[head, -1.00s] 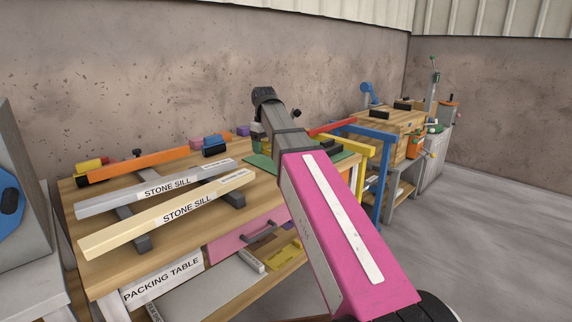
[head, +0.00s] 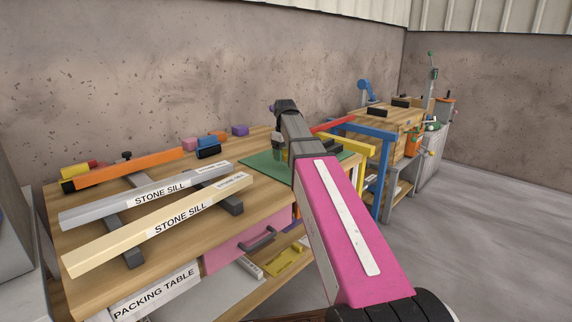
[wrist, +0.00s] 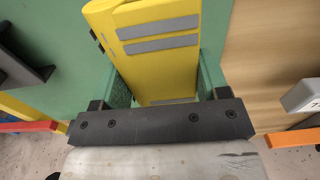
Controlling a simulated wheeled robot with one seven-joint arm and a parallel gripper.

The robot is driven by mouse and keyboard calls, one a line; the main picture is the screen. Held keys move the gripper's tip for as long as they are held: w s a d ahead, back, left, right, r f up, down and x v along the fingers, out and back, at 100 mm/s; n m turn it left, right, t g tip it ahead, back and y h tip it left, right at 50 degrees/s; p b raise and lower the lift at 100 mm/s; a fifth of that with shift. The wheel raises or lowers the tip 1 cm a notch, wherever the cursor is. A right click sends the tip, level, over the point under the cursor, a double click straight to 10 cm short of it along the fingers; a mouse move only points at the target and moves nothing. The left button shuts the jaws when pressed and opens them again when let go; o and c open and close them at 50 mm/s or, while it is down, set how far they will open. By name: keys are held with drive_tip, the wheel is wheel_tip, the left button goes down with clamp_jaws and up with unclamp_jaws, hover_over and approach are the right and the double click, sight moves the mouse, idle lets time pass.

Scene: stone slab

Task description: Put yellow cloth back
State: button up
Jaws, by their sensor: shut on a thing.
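The yellow cloth (wrist: 160,50) is a folded yellow pad with grey stripes and fills the upper middle of the wrist view. My gripper (wrist: 165,82) has its green fingers on either side of the cloth and is shut on it. A green mat (wrist: 50,85) lies below the cloth in the wrist view; I cannot tell whether the cloth touches it. In the head view the green mat (head: 262,168) lies on the packing table (head: 255,205), and my arm hides most of the gripper and the cloth.
Two stone sills, one grey (head: 140,197) and one cream (head: 150,226), lie on dark supports at the table's left. An orange bar (head: 135,168) and small coloured blocks lie behind them. Yellow (head: 352,145) and blue (head: 378,180) frames stand right of my arm.

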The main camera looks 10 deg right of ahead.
sight(286, 168)
drive_tip(key=shift+w+d+f, duration=0.1)
drive_tip(key=shift+d+f, duration=0.2)
drive_tip(key=shift+d, duration=0.05)
drive_tip(key=shift+f, duration=1.9)
drive_tip(key=o, duration=1)
drive_tip(key=shift+f, duration=0.1)
wheel_tip(286, 168, up, 12)
drive_tip(key=shift+r, duration=0.15)
